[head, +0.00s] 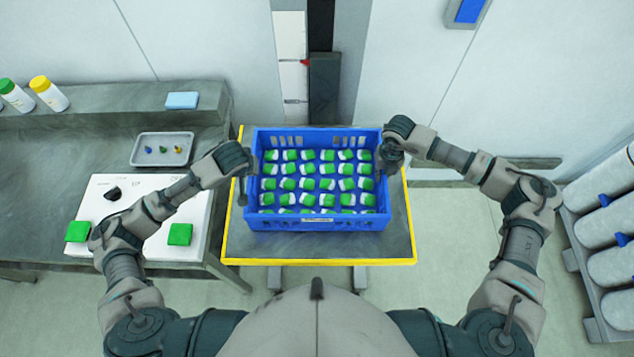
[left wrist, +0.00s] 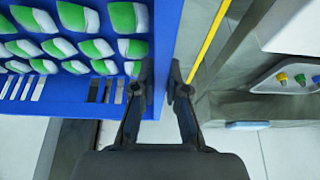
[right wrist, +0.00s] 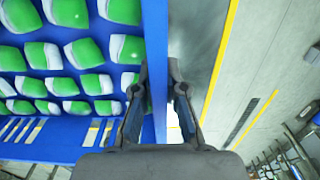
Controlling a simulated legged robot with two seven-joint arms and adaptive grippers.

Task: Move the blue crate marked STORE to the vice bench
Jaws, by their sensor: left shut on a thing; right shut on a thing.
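The blue crate (head: 318,223) is at the middle of the head view, over a grey table top with yellow edges (head: 316,248). It holds many green-and-white packs and has a small pale label on its near wall, too small to read. My left gripper (head: 246,178) is shut on the crate's left wall; the left wrist view shows that wall (left wrist: 166,40) between its fingers. My right gripper (head: 386,162) is shut on the right wall, which also shows in the right wrist view (right wrist: 155,45). I cannot tell whether the crate touches the table top. No vice shows.
Grey cylinders (head: 610,225) stand in a rack at the right. Floor is clear between the table and rack.

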